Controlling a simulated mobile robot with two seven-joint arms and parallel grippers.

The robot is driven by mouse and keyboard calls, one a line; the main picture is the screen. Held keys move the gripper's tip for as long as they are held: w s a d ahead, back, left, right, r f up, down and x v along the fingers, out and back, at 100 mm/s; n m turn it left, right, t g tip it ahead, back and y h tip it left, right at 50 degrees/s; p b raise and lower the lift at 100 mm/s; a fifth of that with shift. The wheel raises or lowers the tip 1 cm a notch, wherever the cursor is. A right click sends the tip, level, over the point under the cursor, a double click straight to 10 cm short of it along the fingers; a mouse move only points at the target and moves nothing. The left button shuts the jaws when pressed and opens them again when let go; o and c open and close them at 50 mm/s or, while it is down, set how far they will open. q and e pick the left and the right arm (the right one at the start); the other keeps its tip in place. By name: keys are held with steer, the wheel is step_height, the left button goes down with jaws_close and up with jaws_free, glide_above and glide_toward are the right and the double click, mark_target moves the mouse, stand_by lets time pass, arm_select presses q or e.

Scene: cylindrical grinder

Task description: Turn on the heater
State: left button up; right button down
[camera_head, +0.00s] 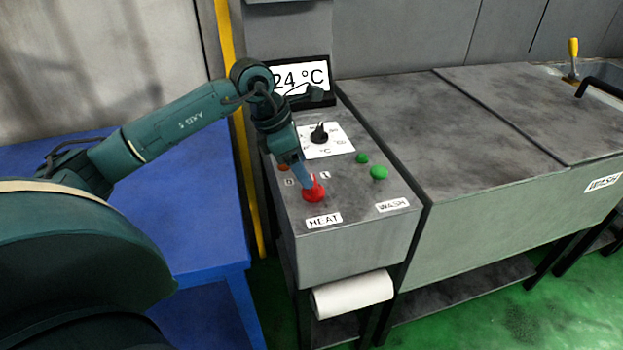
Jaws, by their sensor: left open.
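The heater controls sit on the grey control panel (350,215). A red round knob (314,193) is behind the HEAT label (324,220). My left gripper (308,183) is open, pointing down with its tips at the red knob; I cannot tell whether they touch it. My arm partly hides a small orange-red button (284,167) behind it. A black temperature dial (319,133) stands on a white scale plate. The display (301,78) shows 24 °C, partly covered by my arm. My right gripper is not in view.
Two green buttons, a larger (379,172) and a smaller (362,158), are right of the red knob, near the WASH label (392,205). A blue table (205,215) stands left, with a yellow post (241,150) between. Grey machine covers (450,130) extend right.

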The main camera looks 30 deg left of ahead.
mark_target(309, 191)
arm_select(q)
steer(key=x, duration=0.4)
steer(key=shift+w+d+f, duration=0.1)
steer(key=shift+f, duration=0.1)
steer(key=shift+w+d+f, duration=0.15)
steer(key=shift+w+f, duration=0.05)
steer(key=shift+f, duration=0.45)
steer(key=shift+c, duration=0.4)
steer(key=c, duration=0.9)
